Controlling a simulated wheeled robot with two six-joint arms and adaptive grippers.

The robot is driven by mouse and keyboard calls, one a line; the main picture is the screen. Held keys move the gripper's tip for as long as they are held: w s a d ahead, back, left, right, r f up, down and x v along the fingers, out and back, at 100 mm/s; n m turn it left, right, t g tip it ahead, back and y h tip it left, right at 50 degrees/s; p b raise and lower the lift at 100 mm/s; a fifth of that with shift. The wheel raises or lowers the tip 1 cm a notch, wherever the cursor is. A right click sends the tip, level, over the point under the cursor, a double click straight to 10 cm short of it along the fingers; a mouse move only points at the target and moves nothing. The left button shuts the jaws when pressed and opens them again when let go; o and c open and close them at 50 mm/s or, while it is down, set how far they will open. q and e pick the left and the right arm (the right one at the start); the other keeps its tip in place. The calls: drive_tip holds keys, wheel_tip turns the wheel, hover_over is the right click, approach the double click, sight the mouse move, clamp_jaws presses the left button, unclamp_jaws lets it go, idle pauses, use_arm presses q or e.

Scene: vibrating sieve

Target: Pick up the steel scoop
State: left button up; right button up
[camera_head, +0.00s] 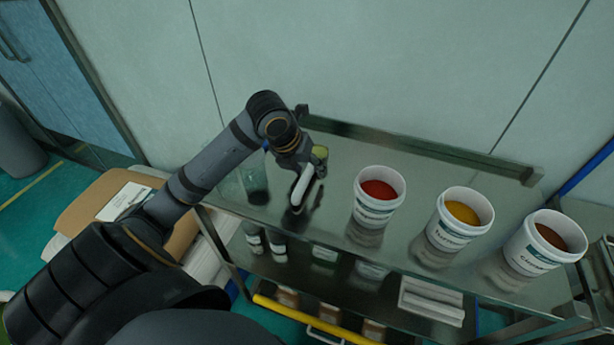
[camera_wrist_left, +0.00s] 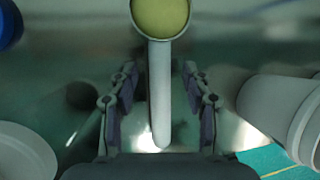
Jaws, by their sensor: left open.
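The steel scoop shows in the left wrist view as a round bowl (camera_wrist_left: 160,14) with yellow-green inside it and a long pale handle (camera_wrist_left: 159,95). In the head view the scoop's pale handle (camera_head: 302,187) points down toward the front, below my wrist. My left gripper (camera_head: 306,168) is over the steel table. In the left wrist view its two fingers (camera_wrist_left: 160,80) are open, one on each side of the handle, with a visible gap to each side. The bowl lies beyond the fingertips. My right gripper is not in view.
Three white tubs, with red (camera_head: 379,192), yellow (camera_head: 462,215) and brown (camera_head: 548,240) contents, stand right of the gripper on the steel table (camera_head: 410,170). A clear vessel (camera_head: 256,188) stands at left. A raised rail (camera_head: 430,150) runs behind.

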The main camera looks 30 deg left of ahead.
use_arm(q)
clamp_jaws()
drive_tip(key=shift+r, duration=0.1)
